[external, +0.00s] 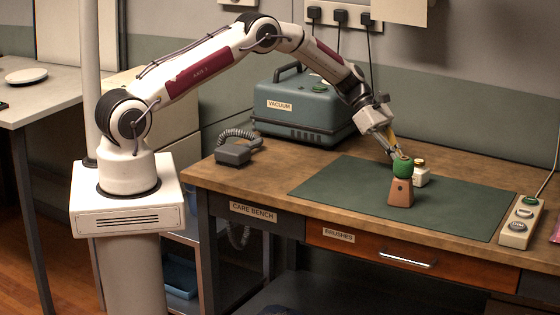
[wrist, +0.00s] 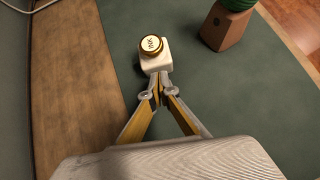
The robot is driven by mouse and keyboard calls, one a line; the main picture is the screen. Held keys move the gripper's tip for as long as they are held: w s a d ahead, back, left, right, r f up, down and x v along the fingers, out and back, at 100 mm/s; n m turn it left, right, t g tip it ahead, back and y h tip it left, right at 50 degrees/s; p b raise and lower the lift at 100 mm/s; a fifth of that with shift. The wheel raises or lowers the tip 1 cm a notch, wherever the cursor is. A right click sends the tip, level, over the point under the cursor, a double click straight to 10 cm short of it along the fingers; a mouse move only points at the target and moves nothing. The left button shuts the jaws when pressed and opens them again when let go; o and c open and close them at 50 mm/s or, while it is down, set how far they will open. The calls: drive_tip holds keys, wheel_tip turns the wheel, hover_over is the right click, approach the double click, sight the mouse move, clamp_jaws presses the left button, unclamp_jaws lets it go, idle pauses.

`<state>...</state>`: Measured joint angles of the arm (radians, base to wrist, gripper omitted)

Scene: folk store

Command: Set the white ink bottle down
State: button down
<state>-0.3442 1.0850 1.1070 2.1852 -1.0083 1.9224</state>
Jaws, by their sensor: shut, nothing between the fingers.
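The white ink bottle (external: 422,179) stands upright on the green mat (external: 330,181), just behind and to the right of a brown, green-topped object in the external view. In the wrist view the ink bottle (wrist: 158,64) shows a gold cap marked INK, just beyond my fingertips. My gripper (wrist: 158,93) is shut with nothing between its fingers. Its fingertips are close to the bottle's near side; I cannot tell if they touch it. In the external view my gripper (external: 399,155) reaches down to the mat, its tips partly hidden by the green top.
The brown block with a ridged green top (external: 400,192) stands close to the bottle. A teal vacuum unit (external: 300,108) and a grey corded device (external: 233,153) stand to the left. A switch strip (external: 521,222) lies at the right. The mat's left part is clear.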

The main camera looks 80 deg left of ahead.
drive_tip(key=shift+w+d, duration=0.1)
drive_tip(key=shift+d, duration=0.15)
drive_tip(key=w+d, duration=0.2)
drive_tip(key=d, duration=0.2)
drive_tip(key=w+d, duration=0.3)
drive_tip(key=d, duration=0.1)
drive_tip(key=w+d, duration=0.3)
drive_tip(key=d, duration=0.2)
idle(0.4)
drive_tip(key=shift+a, duration=0.15)
drive_tip(key=shift+s+a, duration=0.45)
drive_tip(key=shift+a, duration=0.25)
drive_tip(key=shift+s+a+r, duration=0.15)
drive_tip(key=shift+s+a, duration=0.2)
drive_tip(key=shift+a, duration=0.2)
drive_tip(key=shift+s+a+r, duration=0.1)
drive_tip(key=shift+s+a, duration=0.2)
drive_tip(key=shift+a, duration=0.2)
drive_tip(key=v, duration=0.9)
drive_tip(key=shift+a+r, duration=0.1)
drive_tip(key=shift+s, duration=0.1)
